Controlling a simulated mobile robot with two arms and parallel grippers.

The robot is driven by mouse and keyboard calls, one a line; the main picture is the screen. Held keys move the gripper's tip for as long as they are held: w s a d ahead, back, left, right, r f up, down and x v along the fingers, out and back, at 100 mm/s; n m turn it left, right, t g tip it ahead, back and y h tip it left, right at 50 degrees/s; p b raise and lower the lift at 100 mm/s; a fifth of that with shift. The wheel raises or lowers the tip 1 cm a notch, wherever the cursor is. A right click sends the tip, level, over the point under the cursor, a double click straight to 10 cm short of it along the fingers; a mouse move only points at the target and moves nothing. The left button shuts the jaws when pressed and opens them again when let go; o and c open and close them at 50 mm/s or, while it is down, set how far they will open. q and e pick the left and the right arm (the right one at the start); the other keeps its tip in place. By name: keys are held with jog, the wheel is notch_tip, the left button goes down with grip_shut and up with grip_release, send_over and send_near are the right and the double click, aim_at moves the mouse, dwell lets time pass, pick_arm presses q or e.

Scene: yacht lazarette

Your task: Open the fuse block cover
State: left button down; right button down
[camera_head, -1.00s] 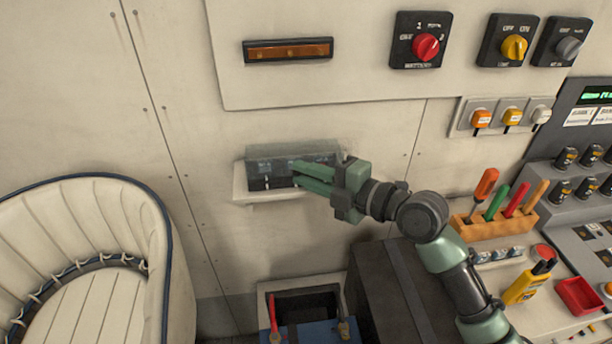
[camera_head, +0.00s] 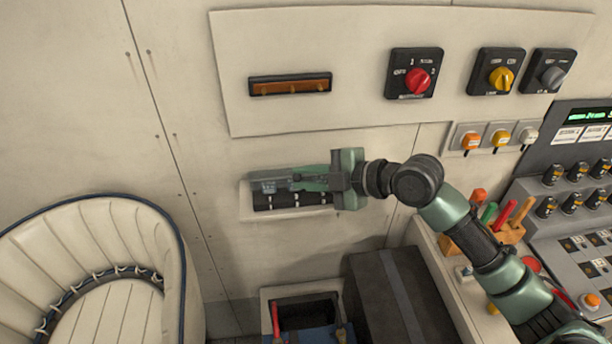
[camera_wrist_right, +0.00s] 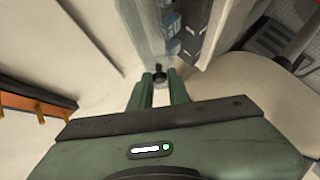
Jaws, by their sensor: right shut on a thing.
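The fuse block (camera_head: 290,200) sits on a pale wall bracket, with a dark row of fuses showing below my right gripper. Its clear cover (camera_head: 262,182) is swung up from the fuse row, standing out level with my gripper. In the right wrist view the translucent cover (camera_wrist_right: 138,32) runs up from the fingertips, with bluish fuses beside it. My right gripper (camera_head: 300,184) reaches in from the right, its fingers across the block's front. In the wrist view its tips (camera_wrist_right: 160,76) are closed on a small dark knob at the cover's edge. My left gripper is out of view.
An orange-lensed lamp (camera_head: 290,85) and rotary switches (camera_head: 415,74) are on the panel above. A cream seat (camera_head: 100,260) is at the left. A dark box (camera_head: 385,300) and an open bin (camera_head: 305,310) lie below. The wall left of the block is clear.

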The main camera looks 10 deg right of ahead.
jog(key=c, duration=1.3)
grip_release()
jog(key=shift+c, duration=0.2)
jog(key=shift+d, duration=0.1)
jog(key=shift+s+d+b, duration=0.25)
jog(key=shift+d+b, duration=0.05)
jog(key=shift+b, duration=0.05)
jog(key=b+v, duration=0.2)
jog(key=v, duration=0.5)
jog(key=shift+b, duration=0.4)
jog(key=shift+w+r, duration=0.1)
jog(key=shift+r, duration=0.05)
